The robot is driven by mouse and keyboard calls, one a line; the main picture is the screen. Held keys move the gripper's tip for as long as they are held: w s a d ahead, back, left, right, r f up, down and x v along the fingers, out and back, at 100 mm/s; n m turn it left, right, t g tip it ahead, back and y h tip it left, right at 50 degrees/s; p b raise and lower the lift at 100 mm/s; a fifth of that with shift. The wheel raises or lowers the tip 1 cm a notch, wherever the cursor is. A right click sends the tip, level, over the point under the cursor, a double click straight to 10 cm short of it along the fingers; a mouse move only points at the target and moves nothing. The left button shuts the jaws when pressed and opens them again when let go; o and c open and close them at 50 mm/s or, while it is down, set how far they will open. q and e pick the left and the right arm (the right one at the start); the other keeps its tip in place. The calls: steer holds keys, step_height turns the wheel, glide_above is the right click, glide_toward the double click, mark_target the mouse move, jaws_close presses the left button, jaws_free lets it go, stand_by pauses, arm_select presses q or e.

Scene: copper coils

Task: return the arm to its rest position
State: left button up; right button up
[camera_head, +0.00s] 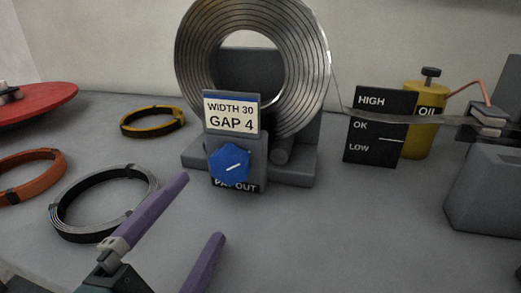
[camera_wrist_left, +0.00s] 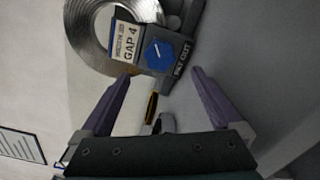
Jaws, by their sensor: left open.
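My left gripper (camera_head: 200,218) comes in from the lower left, with its two purple fingers apart and nothing between them. It hovers in front of the blue knob (camera_head: 230,165) of the pay-out box, apart from it. In the left wrist view the open fingers (camera_wrist_left: 162,82) point toward the box with the blue knob (camera_wrist_left: 158,52) and the sign reading "WIDTH 30 GAP 4" (camera_wrist_left: 124,40). The sign (camera_head: 231,113) stands above the knob in the head view. Behind it a large metal strip coil (camera_head: 190,65) stands upright on a grey stand. My right gripper is not in view.
A black ring coil (camera_head: 85,228), an orange one (camera_head: 20,190) and a yellow one (camera_head: 150,121) lie at left, near a red disc (camera_head: 35,102). A HIGH/OK/LOW board (camera_head: 370,145) and a yellow oil can (camera_head: 420,135) stand at right. The front centre-right table is clear.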

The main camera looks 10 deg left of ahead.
arm_select(q)
steer(key=s+d+r+m+g+h+p, duration=0.25)
steer(key=d+r+m+g+p, duration=0.2)
steer(key=m, duration=0.35)
steer(key=s+d+r+m+g+h+p, duration=0.2)
steer(key=d+r+m+g+h+p, duration=0.15)
steer(key=m+p, duration=0.4)
steer(key=s+a+r+m+g+y+p, duration=0.3)
steer(key=s+a+m, duration=0.1)
steer(key=s+a, duration=0.25)
steer(key=s+a+r+m+g+y+p, duration=0.25)
steer(key=s+a+m+y, duration=0.2)
steer(key=a, duration=0.25)
step_height(320, 180, up, 36)
steer(key=p, duration=3.7)
steer(key=shift+d+r+g+h, duration=0.2)
steer(key=shift+g+h, duration=0.15)
steer(key=shift+g, duration=0.1)
steer(key=shift+s, duration=0.1)
